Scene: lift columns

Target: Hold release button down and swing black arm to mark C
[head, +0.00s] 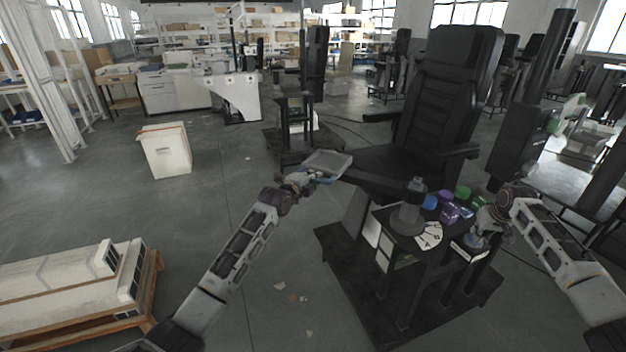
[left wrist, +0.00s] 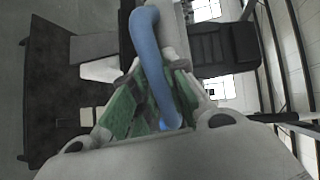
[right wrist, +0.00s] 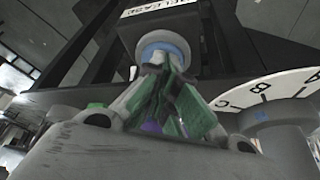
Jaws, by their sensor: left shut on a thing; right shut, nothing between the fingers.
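The black arm (head: 380,184) runs left from a grey pivot post (head: 410,215) and bears a grey tray (head: 328,163) at its outer end. My left gripper (head: 312,179) is shut on the blue handle (left wrist: 150,50) by that tray. A white dial (head: 430,238) lies around the post's foot; letters B and C show on it in the right wrist view (right wrist: 275,92). Which mark the arm points at, I cannot tell. My right gripper (right wrist: 163,68) is shut, its tips at the round blue release button (right wrist: 163,46) beside the RELEASE label. How far it is pressed is hidden.
A black chair (head: 440,110) stands close behind the arm. A white bin (head: 166,150) and a loaded pallet (head: 75,290) stand left. Floor between is mostly clear.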

